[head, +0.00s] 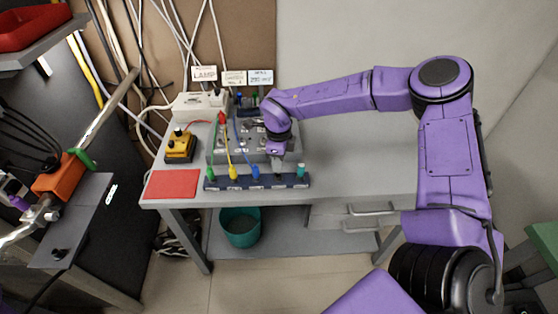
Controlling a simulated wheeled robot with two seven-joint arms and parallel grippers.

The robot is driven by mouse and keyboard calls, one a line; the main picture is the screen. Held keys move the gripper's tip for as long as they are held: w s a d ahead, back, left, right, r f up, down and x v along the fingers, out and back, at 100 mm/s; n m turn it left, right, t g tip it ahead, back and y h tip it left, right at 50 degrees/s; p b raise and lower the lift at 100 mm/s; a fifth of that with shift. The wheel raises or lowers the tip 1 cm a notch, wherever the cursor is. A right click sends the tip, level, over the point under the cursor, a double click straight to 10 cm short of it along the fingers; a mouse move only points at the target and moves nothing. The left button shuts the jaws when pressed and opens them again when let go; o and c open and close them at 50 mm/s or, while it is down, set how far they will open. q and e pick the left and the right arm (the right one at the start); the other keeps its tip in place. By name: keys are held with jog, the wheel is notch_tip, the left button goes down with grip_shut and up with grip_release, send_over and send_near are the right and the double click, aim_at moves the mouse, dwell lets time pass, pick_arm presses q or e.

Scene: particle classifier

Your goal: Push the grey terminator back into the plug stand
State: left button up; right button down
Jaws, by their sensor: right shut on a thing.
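The plug stand (291,183) is a long dark blue bar along the front edge of the grey bench. Green, yellow, blue and teal plugs stand in it. My right gripper (278,166) points down over the stand, between the blue and teal plugs. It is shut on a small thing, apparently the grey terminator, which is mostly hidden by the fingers. The lower end of the held thing is close to the stand's top. I cannot tell whether it is seated in a hole. My left gripper is not in view.
A grey panel box (222,147) with cables stands behind the plug stand. A yellow box (180,145) and a red mat (172,184) are to the left. The bench (350,165) is clear on the right. A teal bin (240,228) sits below.

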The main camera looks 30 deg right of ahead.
jog(key=shift+f+b, duration=0.75)
jog(key=shift+f, duration=0.75)
jog(key=c, duration=0.9)
grip_release()
notch_tip(320, 180, up, 10)
jog(key=shift+r+b, duration=0.25)
jog(key=shift+b, duration=0.35)
